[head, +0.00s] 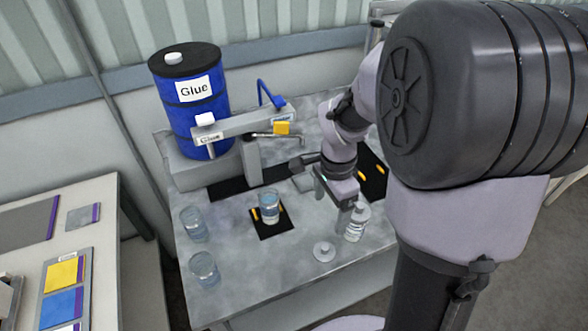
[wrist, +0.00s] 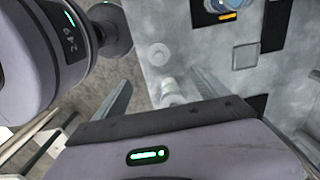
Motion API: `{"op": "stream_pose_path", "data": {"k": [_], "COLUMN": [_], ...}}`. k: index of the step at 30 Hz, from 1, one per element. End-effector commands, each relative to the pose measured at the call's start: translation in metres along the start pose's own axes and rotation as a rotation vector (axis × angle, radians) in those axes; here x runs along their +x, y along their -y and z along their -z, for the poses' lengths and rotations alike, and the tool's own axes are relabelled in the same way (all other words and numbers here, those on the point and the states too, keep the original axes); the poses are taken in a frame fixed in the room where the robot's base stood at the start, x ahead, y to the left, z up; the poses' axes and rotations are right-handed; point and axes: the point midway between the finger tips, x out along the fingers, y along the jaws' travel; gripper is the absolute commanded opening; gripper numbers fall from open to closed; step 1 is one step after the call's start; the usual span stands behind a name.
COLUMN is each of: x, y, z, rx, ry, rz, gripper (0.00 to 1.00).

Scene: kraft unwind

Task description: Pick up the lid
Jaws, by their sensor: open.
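The lid (head: 323,252), small, round and pale with a raised centre, lies flat on the grey table near its front edge. In the wrist view the lid (wrist: 158,54) lies beyond my fingertips, clear of both. My gripper (head: 349,207) points down at the right part of the table, up and to the right of the lid in the head view. In the wrist view my gripper (wrist: 162,84) has its fingers spread wide. Nothing is held.
Two more glasses (head: 194,224) (head: 205,270) stand at the left. A blue glue drum (head: 190,100) is behind. The table around the lid is clear.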

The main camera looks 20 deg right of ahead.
Motion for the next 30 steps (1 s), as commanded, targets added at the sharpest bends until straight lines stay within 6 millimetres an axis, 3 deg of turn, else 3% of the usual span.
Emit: {"op": "stream_pose_path", "data": {"k": [9,12,17,24,30], "x": [0.095,0.114,0.132,0.174,0.175], "y": [-0.002,-0.002,-0.004,-0.009,-0.009], "z": [0.0,0.0,0.0,0.001,0.001], "rx": [0.009,0.009,0.008,0.008,0.008], "ry": [0.002,0.002,0.001,0.002,0.001], "rz": [-0.011,-0.008,-0.007,-0.007,-0.005], "gripper": [0.84,0.84,0.84,0.84,0.84]}}
